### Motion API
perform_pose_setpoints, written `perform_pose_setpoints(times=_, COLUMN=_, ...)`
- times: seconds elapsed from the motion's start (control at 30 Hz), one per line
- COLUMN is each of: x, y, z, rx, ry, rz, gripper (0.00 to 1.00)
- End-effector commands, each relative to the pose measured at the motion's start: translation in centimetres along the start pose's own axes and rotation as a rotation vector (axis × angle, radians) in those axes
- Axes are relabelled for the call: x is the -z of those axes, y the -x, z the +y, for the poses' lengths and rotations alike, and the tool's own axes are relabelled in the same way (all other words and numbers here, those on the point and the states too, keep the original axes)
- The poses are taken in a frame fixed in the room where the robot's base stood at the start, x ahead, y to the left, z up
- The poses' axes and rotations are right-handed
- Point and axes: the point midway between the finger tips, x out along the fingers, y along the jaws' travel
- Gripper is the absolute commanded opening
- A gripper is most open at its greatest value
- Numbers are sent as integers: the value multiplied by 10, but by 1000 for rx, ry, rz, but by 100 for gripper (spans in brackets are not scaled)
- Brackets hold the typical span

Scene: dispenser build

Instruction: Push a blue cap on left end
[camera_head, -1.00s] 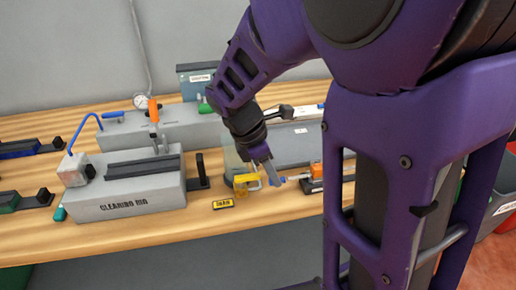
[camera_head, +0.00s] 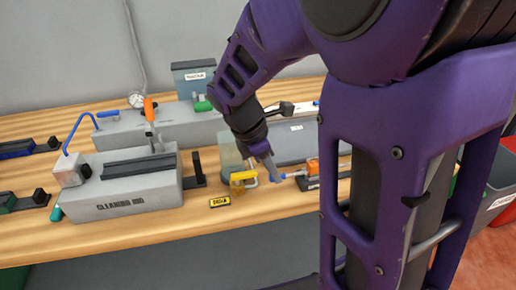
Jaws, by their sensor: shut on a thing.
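My gripper (camera_head: 275,175) is at the left end of an orange dispenser (camera_head: 312,167) that lies in a dark holder at the right of the bench. The gripper is shut on a small blue cap (camera_head: 283,176), which shows just right of the fingertips. The cap is in line with the pale left tip (camera_head: 291,174) of the dispenser. It looks very near or touching that tip; I cannot tell whether it is seated. The fingers hide part of the cap.
A yellow clamp-like piece (camera_head: 243,180) and a yellow label plate (camera_head: 220,202) are just left of my gripper. The grey cleaning rig (camera_head: 120,204) stands further left. A grey block (camera_head: 293,146) is behind the dispenser. The bench front (camera_head: 265,208) is clear.

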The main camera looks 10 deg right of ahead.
Motion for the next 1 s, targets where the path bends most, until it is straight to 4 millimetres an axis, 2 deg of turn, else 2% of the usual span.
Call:
perform_pose_setpoints(times=0.87, x=-13, y=-5, z=0, rx=1, ry=-1, rz=-1, gripper=0)
perform_pose_setpoints(times=0.9, x=-13, y=-6, z=0, rx=1, ry=-1, rz=-1, gripper=22)
perform_pose_setpoints(times=1.0, x=-13, y=-6, z=0, rx=1, ry=-1, rz=-1, gripper=40)
